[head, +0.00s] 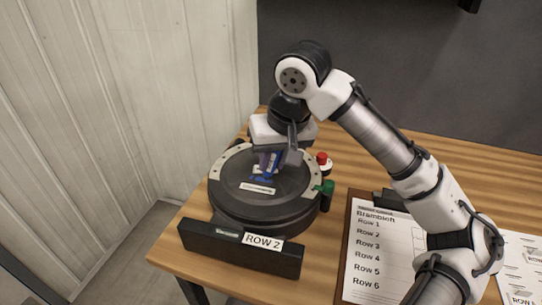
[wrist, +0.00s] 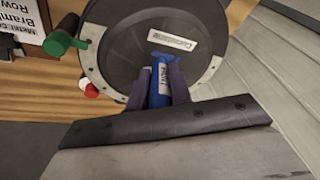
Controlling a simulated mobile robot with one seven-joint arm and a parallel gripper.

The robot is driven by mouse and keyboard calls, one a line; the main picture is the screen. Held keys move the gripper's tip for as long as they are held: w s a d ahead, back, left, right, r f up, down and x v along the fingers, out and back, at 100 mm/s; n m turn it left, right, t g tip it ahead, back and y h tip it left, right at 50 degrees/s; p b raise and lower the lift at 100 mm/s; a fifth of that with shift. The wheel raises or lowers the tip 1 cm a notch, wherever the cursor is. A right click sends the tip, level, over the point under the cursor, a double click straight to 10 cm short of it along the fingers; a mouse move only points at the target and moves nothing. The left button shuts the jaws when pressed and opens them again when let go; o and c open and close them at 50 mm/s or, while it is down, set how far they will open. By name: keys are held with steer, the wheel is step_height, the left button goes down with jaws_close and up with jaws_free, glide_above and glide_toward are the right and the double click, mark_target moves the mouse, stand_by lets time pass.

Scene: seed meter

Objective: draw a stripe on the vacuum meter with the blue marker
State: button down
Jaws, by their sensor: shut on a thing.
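The vacuum meter (head: 225,203), a round dark drum with a pale partial rim, stands at the table's left end. Its dark face also shows in the wrist view (wrist: 125,52), with a white label. My gripper (head: 277,158) is over the meter's face, pointing down. In the wrist view, my gripper (wrist: 160,78) is shut on the blue marker (wrist: 159,88), its fingers on either side of it. The marker (head: 269,162) points at the face near the white label. I cannot tell whether its tip touches, or whether the blue by the tip is ink or reflection.
A black block labelled ROW 2 (head: 240,250) stands in front of the meter. A green handle (head: 327,188) and a red-topped knob (head: 322,158) are at its right. A clipboard sheet listing rows (head: 375,255) lies further right. A pale panelled wall (head: 130,100) is at left.

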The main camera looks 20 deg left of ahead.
steer(key=shift+d+p, duration=0.45)
steer(key=shift+d, duration=0.3)
stand_by(0.7)
steer(key=shift+r, duration=0.1)
step_height(320, 180, up, 6)
steer(key=p, duration=0.5)
steer(key=shift+p, duration=0.4)
